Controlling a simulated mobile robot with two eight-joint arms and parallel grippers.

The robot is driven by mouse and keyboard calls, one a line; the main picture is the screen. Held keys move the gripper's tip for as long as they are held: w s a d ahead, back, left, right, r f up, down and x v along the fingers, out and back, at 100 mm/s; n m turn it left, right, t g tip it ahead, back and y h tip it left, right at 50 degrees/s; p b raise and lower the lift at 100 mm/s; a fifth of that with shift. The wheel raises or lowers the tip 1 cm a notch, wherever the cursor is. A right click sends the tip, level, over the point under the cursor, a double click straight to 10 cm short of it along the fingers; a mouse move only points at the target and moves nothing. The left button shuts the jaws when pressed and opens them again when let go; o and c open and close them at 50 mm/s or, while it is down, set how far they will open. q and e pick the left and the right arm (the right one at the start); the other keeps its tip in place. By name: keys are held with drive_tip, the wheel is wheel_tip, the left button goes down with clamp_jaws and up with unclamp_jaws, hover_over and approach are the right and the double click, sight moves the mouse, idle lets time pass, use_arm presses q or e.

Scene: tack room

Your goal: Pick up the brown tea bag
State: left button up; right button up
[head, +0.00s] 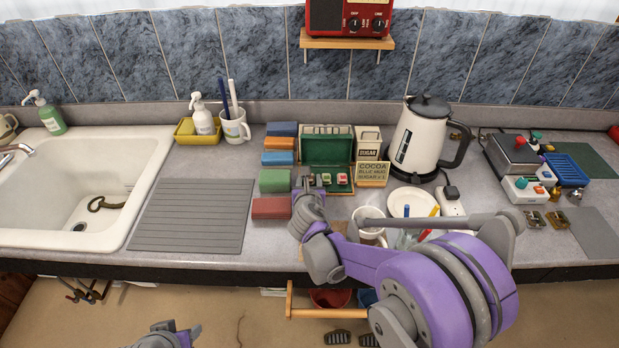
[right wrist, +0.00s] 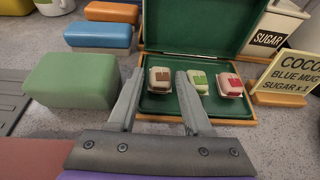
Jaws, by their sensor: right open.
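The brown tea bag (right wrist: 159,79) is a small white packet with a brown label. It lies leftmost of three in the open green-lined box (right wrist: 236,108), beside a green one (right wrist: 198,82) and a red one (right wrist: 231,84). My right gripper (right wrist: 160,82) is open and empty. Its fingertips show left and right of the brown tea bag; I cannot tell how far above it they are. In the head view the right gripper (head: 309,183) is over the box's left front and hides the brown bag. Part of my left gripper (head: 185,336) shows at the bottom edge, its jaws unclear.
Coloured blocks, including a green one (right wrist: 73,81), stand left of the box. A sugar canister (head: 368,142) and a cocoa sign (head: 373,173) stand to its right. A kettle (head: 418,138), plate (head: 398,199) and mug (head: 368,235) are further right. The ribbed drainboard (head: 190,215) is clear.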

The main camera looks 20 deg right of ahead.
clamp_jaws()
idle(0.3)
